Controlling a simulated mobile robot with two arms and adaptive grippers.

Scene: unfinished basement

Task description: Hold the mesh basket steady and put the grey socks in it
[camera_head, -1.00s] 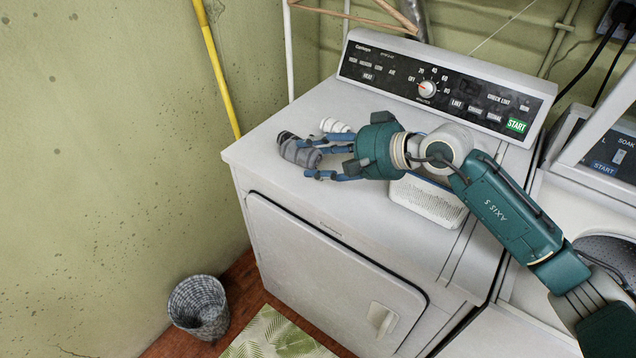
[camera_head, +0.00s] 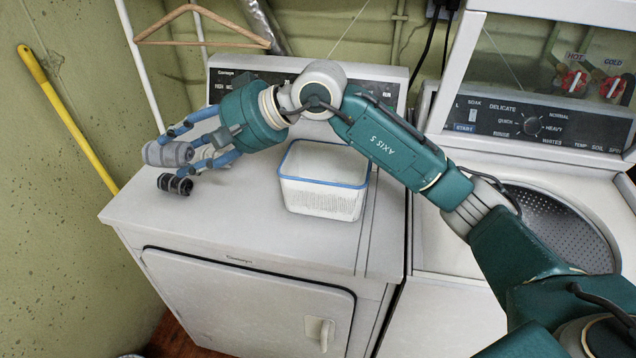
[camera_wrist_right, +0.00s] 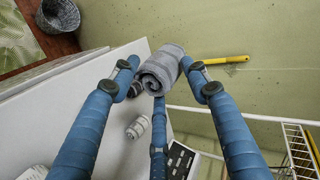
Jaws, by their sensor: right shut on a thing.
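The grey socks (camera_head: 168,153) are a rolled bundle at the fingertips of my right gripper (camera_head: 180,152), which is shut on them. They appear held up off the dryer top near its left edge. In the right wrist view the grey socks (camera_wrist_right: 163,72) sit between the fingers. The mesh basket (camera_head: 322,200) is a white, perforated, open basket with a blue rim. It stands upright on the dryer, to the right of the gripper and below the right arm. The visible part of its inside looks empty. My left gripper is not in view.
A dark rolled pair (camera_head: 175,184) lies on the dryer top (camera_head: 235,215) below the grey socks. A white rolled pair (camera_wrist_right: 138,127) lies close by. A grey woven bin (camera_wrist_right: 58,14) stands on the floor. The dryer's front-left top is clear.

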